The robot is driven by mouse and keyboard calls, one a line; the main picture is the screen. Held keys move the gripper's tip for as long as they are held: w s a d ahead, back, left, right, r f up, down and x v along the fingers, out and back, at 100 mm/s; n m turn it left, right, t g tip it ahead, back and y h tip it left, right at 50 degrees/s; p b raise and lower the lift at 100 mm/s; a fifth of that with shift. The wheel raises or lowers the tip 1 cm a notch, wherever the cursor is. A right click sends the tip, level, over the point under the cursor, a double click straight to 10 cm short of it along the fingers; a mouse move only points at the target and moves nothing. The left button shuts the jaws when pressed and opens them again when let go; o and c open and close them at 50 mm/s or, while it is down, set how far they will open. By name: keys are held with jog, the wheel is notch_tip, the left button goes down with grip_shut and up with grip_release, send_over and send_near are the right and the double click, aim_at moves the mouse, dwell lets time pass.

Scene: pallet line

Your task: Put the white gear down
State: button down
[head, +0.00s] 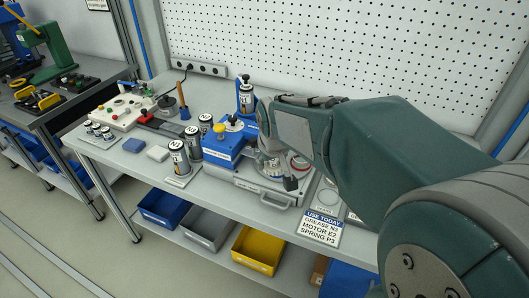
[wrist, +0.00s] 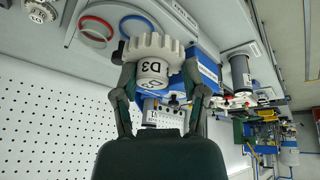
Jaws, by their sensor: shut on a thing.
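The white gear (wrist: 158,46), marked D3 on its hub, is held between the two fingers of my gripper (wrist: 158,70) in the wrist view. Its toothed side is turned away from my palm. A grey tray (head: 262,192) lies under the gripper there. In the wrist view a red ring (wrist: 83,36) and a blue ring (wrist: 124,28) mark a light surface behind the gear. I cannot tell how high the gear is above it.
A blue fixture (head: 222,148) stands left of my gripper, with labelled cylinders (head: 178,158) farther left. A sign card (head: 323,226) is at the front edge. Another gear-like part (wrist: 40,13) shows in the wrist view. The pegboard (head: 340,50) closes the back. Bins (head: 256,249) sit below.

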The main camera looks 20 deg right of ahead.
jog(key=w+d+f, duration=0.1)
jog(key=w+f, duration=0.1)
jog(key=w, duration=0.1)
jog(key=w+d+f, duration=0.2)
jog(key=f, duration=0.1)
jog(key=w+d+f, duration=0.2)
jog(key=w, duration=0.1)
jog(key=shift+w+f, duration=0.2)
jog(key=shift+w, duration=0.1)
jog(key=shift+w+f, duration=0.3)
jog(key=shift+f, duration=0.1)
jog(key=shift+w+d+f, duration=0.15)
jog(key=shift+f, duration=1.55)
jog(key=shift+f, duration=0.1)
jog(key=shift+c, duration=0.6)
grip_release()
